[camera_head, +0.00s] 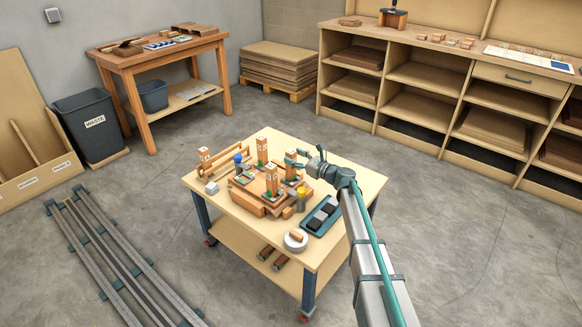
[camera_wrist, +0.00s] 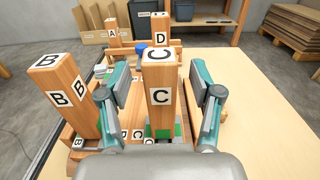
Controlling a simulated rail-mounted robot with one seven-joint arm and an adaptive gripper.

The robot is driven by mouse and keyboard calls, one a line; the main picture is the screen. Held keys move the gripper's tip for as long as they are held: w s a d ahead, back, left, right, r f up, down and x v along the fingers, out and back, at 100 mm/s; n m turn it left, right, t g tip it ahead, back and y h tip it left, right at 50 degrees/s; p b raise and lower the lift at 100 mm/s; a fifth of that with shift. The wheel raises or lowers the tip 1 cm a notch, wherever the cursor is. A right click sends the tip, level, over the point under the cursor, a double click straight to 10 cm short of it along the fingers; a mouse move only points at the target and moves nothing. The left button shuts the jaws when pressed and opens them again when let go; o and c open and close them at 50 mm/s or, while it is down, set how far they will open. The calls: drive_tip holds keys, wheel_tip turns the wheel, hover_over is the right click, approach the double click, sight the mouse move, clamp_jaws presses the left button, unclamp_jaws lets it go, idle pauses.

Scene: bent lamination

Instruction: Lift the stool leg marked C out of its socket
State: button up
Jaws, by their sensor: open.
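The stool leg marked C (camera_wrist: 161,94) is a square wooden post with white C labels on its top and near side. It stands upright in the middle of the wrist view, its foot by a green patch (camera_wrist: 152,132); the socket is largely hidden. My gripper (camera_wrist: 160,82) is open, with one finger on each side of leg C and gaps showing. In the head view my gripper (camera_head: 304,158) is at the right of leg C (camera_head: 291,172). Leg B (camera_wrist: 68,95) stands close on the left. Leg D (camera_wrist: 160,30) is behind C, and leg A (camera_wrist: 112,32) is farther back left.
The legs stand on and around a wooden fixture (camera_head: 250,202) on a wheeled table (camera_head: 230,216). The tabletop right of leg C is bare in the wrist view.

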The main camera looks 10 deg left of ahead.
clamp_jaws()
idle(0.3)
drive_tip(key=shift+r, duration=0.1)
